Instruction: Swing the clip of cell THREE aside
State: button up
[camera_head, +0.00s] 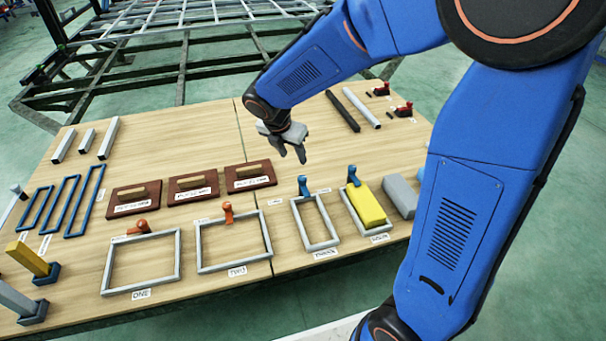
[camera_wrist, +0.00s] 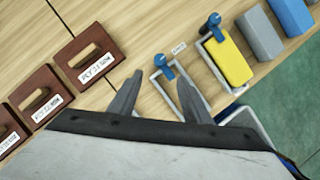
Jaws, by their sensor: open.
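Cell THREE is an empty grey rectangular frame (camera_head: 334,220) on the wooden table, with its label at the near edge. Its blue clip (camera_head: 303,186) stands at the far end of the frame, and it also shows in the wrist view (camera_wrist: 163,66). My gripper (camera_head: 293,156) is open and empty, above the table and beyond the clip in the head view. The gripper body hides part of the cell there. I see no contact with the clip.
Right of it, a cell holds a yellow block (camera_head: 367,204) and has its own blue clip (camera_head: 353,176). Cells ONE (camera_head: 107,270) and TWO (camera_head: 199,245) have orange clips. Brown plates with handles (camera_head: 250,182) lie to the left. A grey block (camera_head: 398,194) stands right.

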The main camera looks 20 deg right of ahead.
aim_at(302, 178)
jog(key=x, duration=1.4)
jog(key=shift+f, duration=0.4)
jog(key=c, duration=1)
